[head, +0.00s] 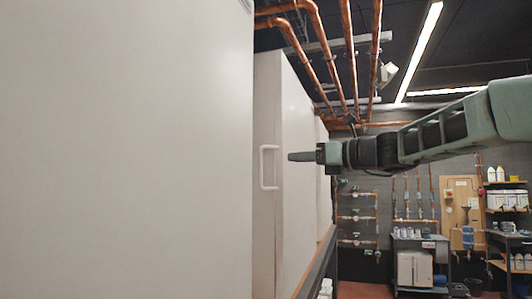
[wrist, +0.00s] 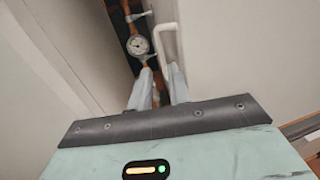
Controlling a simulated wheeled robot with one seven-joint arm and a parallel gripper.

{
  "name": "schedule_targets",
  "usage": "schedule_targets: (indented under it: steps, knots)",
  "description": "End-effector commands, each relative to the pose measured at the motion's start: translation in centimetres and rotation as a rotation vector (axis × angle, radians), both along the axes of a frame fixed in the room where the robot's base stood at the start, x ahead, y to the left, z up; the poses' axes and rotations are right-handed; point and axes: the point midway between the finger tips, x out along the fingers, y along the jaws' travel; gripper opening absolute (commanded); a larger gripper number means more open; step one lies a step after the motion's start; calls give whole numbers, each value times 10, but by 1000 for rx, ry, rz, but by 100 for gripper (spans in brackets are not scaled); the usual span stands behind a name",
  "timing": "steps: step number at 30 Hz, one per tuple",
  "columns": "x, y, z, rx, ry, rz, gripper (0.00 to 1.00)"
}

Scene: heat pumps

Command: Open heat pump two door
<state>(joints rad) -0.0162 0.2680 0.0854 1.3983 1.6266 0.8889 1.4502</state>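A white heat pump cabinet (head: 300,170) stands mid-left in the head view, with a white bar handle (head: 269,167) upright on its narrow near face. I cannot read which unit is number two. My gripper (head: 292,157) points left, level with the handle and just right of it in the picture. In the wrist view, the fingers of my gripper (wrist: 160,82) are apart, with a gap between them. The white handle (wrist: 168,44) lies ahead, close to the right fingertip. I cannot tell whether they touch. No grip on the handle shows.
A large white panel (head: 125,150) fills the left of the head view. A round gauge (wrist: 138,45) and copper pipes show in the dark gap beside the cabinet in the wrist view. Copper pipes (head: 345,50) run overhead. Shelves (head: 505,215) stand at the back right.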

Motion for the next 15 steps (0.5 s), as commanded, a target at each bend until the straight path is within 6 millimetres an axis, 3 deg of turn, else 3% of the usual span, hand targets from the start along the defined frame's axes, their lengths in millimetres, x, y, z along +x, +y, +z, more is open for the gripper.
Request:
schedule_targets:
  steps: [6, 15]
  knots:
    - [25, 40, 4, -1, 2, 3, 19]
    - [51, 78, 2, -2, -1, 1, 19]
